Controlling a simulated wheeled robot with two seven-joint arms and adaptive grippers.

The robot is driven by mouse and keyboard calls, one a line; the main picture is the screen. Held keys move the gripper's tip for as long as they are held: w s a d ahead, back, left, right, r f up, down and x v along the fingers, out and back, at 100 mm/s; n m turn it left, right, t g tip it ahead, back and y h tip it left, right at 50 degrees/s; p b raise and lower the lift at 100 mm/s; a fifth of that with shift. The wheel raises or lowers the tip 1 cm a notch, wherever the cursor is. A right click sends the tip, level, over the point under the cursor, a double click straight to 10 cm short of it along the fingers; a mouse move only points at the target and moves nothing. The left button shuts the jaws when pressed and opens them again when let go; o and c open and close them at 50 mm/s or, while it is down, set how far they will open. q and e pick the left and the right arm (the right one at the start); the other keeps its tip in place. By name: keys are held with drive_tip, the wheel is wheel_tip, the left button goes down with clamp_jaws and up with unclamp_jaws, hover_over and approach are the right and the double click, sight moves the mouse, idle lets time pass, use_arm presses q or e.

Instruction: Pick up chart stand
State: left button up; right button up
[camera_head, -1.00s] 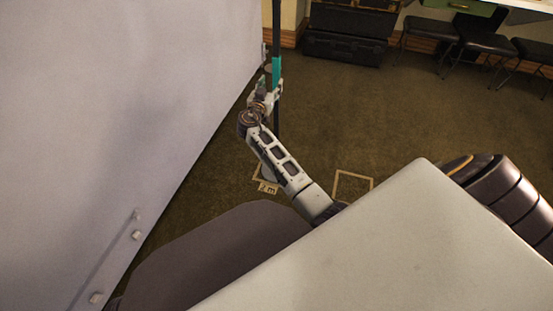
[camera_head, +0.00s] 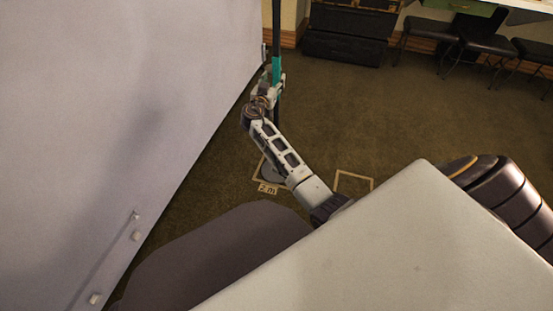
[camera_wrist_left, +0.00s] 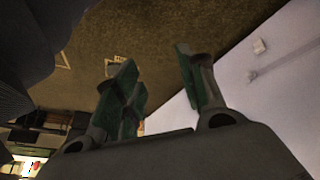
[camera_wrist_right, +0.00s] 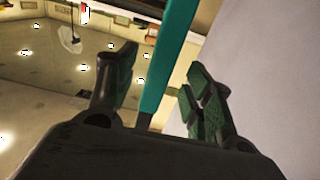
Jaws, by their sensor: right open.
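The chart stand is a slim dark pole (camera_head: 276,25) with a teal section (camera_head: 276,68). It stands upright on the floor, with a grey round base (camera_head: 271,172) partly hidden by my right arm. My right gripper (camera_head: 274,82) is at the teal section. In the right wrist view the teal section (camera_wrist_right: 168,65) runs between the two spread fingers of my right gripper (camera_wrist_right: 160,85), with gaps on both sides. My left gripper (camera_wrist_left: 160,85) shows only in its own wrist view. Its fingers are apart and nothing is between them.
A large pale panel (camera_head: 110,100) fills the left, close to the pole. Taped floor marks (camera_head: 353,180) and a "2 m" label (camera_head: 268,189) lie near the base. Dark cases (camera_head: 345,45) and stools (camera_head: 480,45) stand at the back.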

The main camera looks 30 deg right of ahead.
sight(275, 76)
drive_tip(key=shift+d, duration=0.1)
drive_tip(key=shift+b+x, duration=0.3)
drive_tip(key=shift+x, duration=0.55)
drive_tip(key=shift+w+d, duration=0.45)
drive_tip(key=shift+w, duration=0.15)
use_arm(q)
drive_tip(key=shift+d+f+b, duration=0.15)
drive_tip(key=shift+f+b, duration=0.05)
drive_tip(key=shift+f, duration=0.5)
drive_tip(key=shift+d+f+b, duration=0.1)
drive_tip(key=shift+f+b, duration=0.05)
drive_tip(key=shift+f, duration=0.5)
use_arm(e)
drive_tip(key=shift+x, duration=0.9)
use_arm(q)
drive_tip(key=shift+t, duration=0.3)
use_arm(e)
drive_tip(key=shift+c, duration=0.3)
clamp_jaws()
use_arm(q)
drive_tip(key=shift+w+r, duration=0.1)
use_arm(e)
drive_tip(key=shift+r, duration=0.2)
